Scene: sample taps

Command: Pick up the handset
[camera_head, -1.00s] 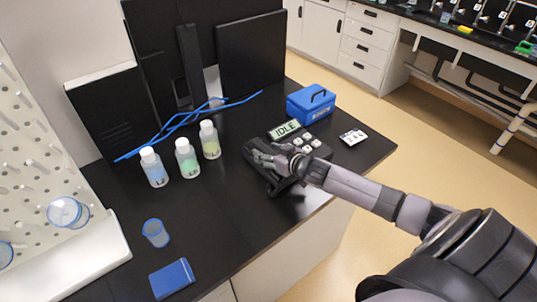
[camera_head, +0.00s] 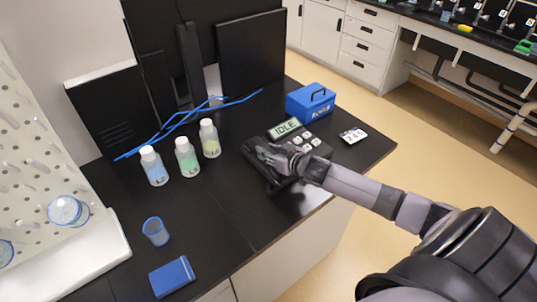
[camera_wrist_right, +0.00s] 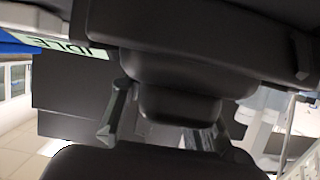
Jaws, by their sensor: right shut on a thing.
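The dark handset (camera_head: 271,183) lies along the left side of a black desk phone (camera_head: 308,155) with an IDLE display and pale keys. My right gripper (camera_head: 265,158) is over the handset and shut on it; the fingers hide part of it. The handset looks to be still at the phone base, and any gap beneath it cannot be told. In the right wrist view, a large dark body, seemingly the handset (camera_wrist_right: 200,50), fills the upper middle close to my right gripper (camera_wrist_right: 168,125). My left gripper is not in view.
Several labelled bottles (camera_head: 187,157), blue cables (camera_head: 180,122) and monitors are to the left and back. A blue cup (camera_head: 155,231) and blue block (camera_head: 172,277) are at front left.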

